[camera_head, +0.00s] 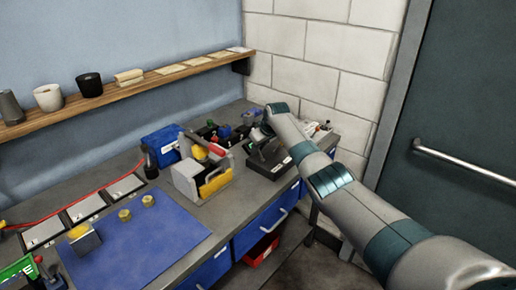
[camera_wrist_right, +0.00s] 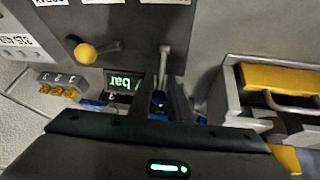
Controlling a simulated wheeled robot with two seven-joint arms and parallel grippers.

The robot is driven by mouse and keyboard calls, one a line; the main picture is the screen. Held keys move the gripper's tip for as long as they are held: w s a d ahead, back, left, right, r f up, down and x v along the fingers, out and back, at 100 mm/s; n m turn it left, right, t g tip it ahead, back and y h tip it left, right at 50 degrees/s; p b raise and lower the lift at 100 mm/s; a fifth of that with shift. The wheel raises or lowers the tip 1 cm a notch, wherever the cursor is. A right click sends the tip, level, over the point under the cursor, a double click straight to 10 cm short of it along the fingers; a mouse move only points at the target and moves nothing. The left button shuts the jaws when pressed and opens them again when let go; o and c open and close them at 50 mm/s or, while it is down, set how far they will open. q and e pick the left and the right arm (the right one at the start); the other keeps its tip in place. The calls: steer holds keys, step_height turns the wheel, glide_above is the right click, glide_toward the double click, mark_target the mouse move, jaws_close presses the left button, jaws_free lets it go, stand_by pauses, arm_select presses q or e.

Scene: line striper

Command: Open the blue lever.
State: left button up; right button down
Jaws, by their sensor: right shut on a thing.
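My right gripper (camera_wrist_right: 163,97) is in the right wrist view, its dark fingers reaching up from the black hand. They are close together around a small blue part (camera_wrist_right: 158,98), which I take for the blue lever. The fingers hide most of it, so its angle cannot be told. A grey metal rod stands just beyond the fingertips. A lit green "bar" display (camera_wrist_right: 122,84) is left of the fingers. In the head view my right arm reaches to the back right of the bench, and its black hand (camera_head: 270,160) is low over the bench. My left gripper is out of view.
A yellow ball knob (camera_wrist_right: 85,52) and a yellow-handled box (camera_wrist_right: 275,80) flank the fingers in the wrist view. A blue mat (camera_head: 160,245) with brass pieces lies on the bench. A blue bin (camera_head: 160,145) stands behind. A wall shelf (camera_head: 150,88) and a door (camera_head: 460,110) bound the space.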

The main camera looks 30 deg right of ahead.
steer(key=shift+r, duration=0.1)
steer(key=c, duration=1.9)
jaws_free()
steer(key=shift+c, duration=0.2)
steer(key=shift+o, duration=0.5)
steer(key=shift+w, duration=0.15)
steer(key=shift+s+r, duration=0.45)
steer(key=shift+r, duration=0.15)
steer(key=b+v, duration=0.4)
steer(key=v, duration=1.1)
steer(key=shift+r, duration=0.35)
steer(key=shift+s+f, duration=0.1)
steer(key=shift+s, duration=0.1)
